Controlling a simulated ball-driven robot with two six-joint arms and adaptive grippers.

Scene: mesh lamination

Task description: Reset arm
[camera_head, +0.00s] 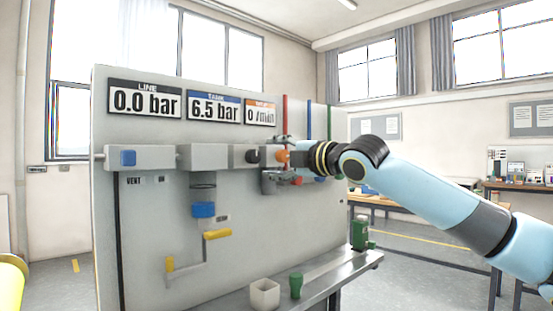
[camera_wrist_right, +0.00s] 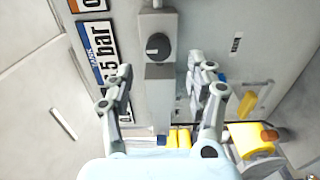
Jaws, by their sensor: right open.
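My right arm comes in from the right in the head view, and its gripper (camera_head: 280,158) is at the grey panel (camera_head: 135,255). In the right wrist view the gripper (camera_wrist_right: 161,72) has its two fingers spread, with nothing held between them. A black round knob (camera_wrist_right: 158,46) on a grey block shows between and beyond the fingertips. In the head view a black knob (camera_head: 253,156) is just left of the gripper, and an orange knob (camera_head: 282,156) is beside the fingers. I cannot tell whether the fingers touch the panel fittings. My left gripper is not in view.
The panel carries displays reading 0.0 bar (camera_head: 144,102) and 6.5 bar (camera_head: 214,108), a blue knob (camera_head: 127,157) and a yellow-handled valve (camera_head: 217,234). A workbench is behind right.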

